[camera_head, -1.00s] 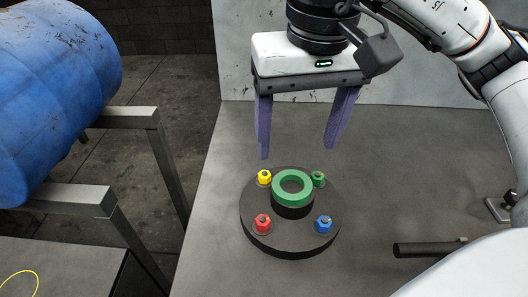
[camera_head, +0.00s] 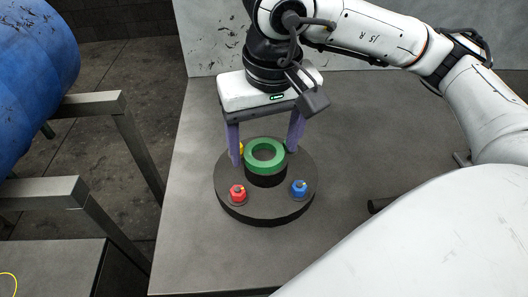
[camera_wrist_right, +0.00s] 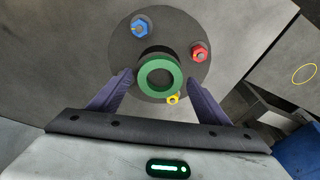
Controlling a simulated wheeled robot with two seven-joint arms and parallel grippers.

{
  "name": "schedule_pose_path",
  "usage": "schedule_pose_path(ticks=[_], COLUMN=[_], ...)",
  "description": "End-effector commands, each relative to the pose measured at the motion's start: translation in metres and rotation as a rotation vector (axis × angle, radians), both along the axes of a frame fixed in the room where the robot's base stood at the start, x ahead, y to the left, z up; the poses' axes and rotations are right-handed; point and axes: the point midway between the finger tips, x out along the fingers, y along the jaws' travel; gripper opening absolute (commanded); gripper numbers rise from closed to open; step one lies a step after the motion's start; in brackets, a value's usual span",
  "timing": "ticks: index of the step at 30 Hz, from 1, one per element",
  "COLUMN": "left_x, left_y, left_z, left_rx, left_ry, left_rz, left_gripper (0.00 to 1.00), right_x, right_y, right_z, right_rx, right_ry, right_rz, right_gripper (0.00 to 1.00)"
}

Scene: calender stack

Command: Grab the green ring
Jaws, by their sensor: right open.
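The green ring (camera_head: 265,153) lies flat on top of a black hub (camera_head: 266,180) in the middle of a round dark base (camera_head: 265,213). My right gripper (camera_head: 264,158) is open, with its purple fingers pointing down at the far side of the base, one on each side of the ring. In the right wrist view the ring (camera_wrist_right: 160,76) shows ahead of and between the fingertips (camera_wrist_right: 160,78). I cannot tell whether the fingers touch it. The left gripper is not in view.
The base carries a red nut (camera_head: 238,192), a blue nut (camera_head: 299,188) and a yellow nut (camera_wrist_right: 173,99). The green nut is hidden behind a finger. A dark rod (camera_head: 378,205) lies to the right. A blue barrel (camera_head: 35,75) rests on a metal frame at left.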

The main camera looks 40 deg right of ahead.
Motion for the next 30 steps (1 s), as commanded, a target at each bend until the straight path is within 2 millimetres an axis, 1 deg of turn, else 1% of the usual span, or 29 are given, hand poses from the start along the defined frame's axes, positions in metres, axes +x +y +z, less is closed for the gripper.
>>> schedule_pose_path(ticks=[2, 3, 8, 9, 11, 17, 20, 23, 28, 30], left_x=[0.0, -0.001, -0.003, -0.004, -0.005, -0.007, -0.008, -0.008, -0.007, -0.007], left_y=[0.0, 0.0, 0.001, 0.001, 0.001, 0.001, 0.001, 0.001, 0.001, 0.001], left_z=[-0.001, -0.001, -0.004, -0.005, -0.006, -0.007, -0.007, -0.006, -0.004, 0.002], left_rx=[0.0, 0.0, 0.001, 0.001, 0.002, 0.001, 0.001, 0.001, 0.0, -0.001], left_ry=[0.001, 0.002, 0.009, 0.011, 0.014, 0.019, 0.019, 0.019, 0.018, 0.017], left_rz=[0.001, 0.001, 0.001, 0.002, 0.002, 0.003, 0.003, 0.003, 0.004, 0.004], left_gripper=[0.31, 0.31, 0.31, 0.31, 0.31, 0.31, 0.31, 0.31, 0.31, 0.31], right_x=[0.0, 0.0, 0.0, 0.0, 0.0, 0.0, 0.0, 0.001, 0.001, 0.001], right_y=[0.0, 0.0, 0.0, 0.0, 0.0, 0.0, 0.0, 0.0, 0.001, 0.0], right_z=[0.0, 0.0, 0.0, 0.0, 0.0, 0.001, 0.006, 0.02, 0.056, 0.072], right_rx=[0.0, 0.0, 0.0, 0.0, 0.0, 0.0, 0.002, 0.002, 0.002, 0.0], right_ry=[0.0, 0.0, 0.0, 0.0, 0.0, 0.0, -0.002, -0.005, -0.006, -0.006], right_rz=[0.0, 0.0, 0.0, 0.0, 0.0, 0.0, 0.0, -0.001, 0.001, -0.001], right_gripper=[0.71, 0.69, 0.42, 0.35, 0.27, 0.26, 0.26, 0.26, 0.26, 0.26])
